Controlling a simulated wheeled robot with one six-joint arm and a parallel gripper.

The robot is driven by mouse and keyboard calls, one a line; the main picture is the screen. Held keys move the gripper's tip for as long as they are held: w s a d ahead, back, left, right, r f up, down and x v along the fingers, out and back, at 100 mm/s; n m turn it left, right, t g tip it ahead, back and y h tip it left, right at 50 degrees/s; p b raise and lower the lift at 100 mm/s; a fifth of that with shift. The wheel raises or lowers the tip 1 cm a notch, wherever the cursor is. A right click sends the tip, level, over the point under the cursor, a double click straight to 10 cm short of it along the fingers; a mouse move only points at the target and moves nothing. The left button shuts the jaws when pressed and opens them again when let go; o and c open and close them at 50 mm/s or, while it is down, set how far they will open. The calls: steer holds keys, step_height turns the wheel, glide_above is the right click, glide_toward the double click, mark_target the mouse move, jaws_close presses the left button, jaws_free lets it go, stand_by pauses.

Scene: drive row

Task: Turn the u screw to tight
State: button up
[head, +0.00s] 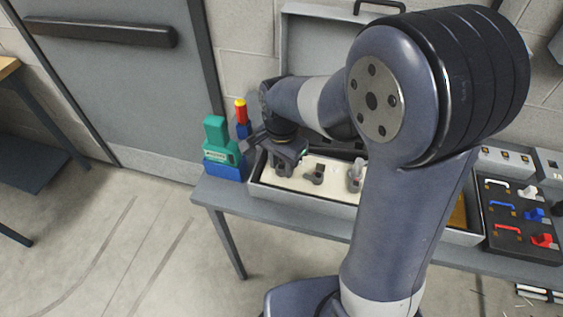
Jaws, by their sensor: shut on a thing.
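My gripper (287,160) is down at the left end of a pale panel in a grey tray (330,203) on the table. It is shut on a fitting there, which I take to be the u screw; the jaws and arm hide it, so its marking and turn position cannot be read. A dark grey fitting (314,174) stands upright just right of the gripper. Another fitting with a lighter top (355,176) stands further right, beside my forearm. My arm covers the middle of the tray.
A teal tool on a blue base (222,150) and a red-and-yellow handle (241,112) stand close left of the gripper. A black board (520,218) with white, blue and red handles lies at right. A grey door (120,85) is behind; the floor at left is clear.

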mark_target(282, 169)
stand_by(0.4)
steer(key=o, duration=0.9)
steer(key=shift+r, duration=0.1)
step_height(282, 169, up, 11)
steer(key=shift+f, duration=0.15)
step_height(282, 169, down, 11)
steer(key=shift+r, duration=0.1)
stand_by(0.5)
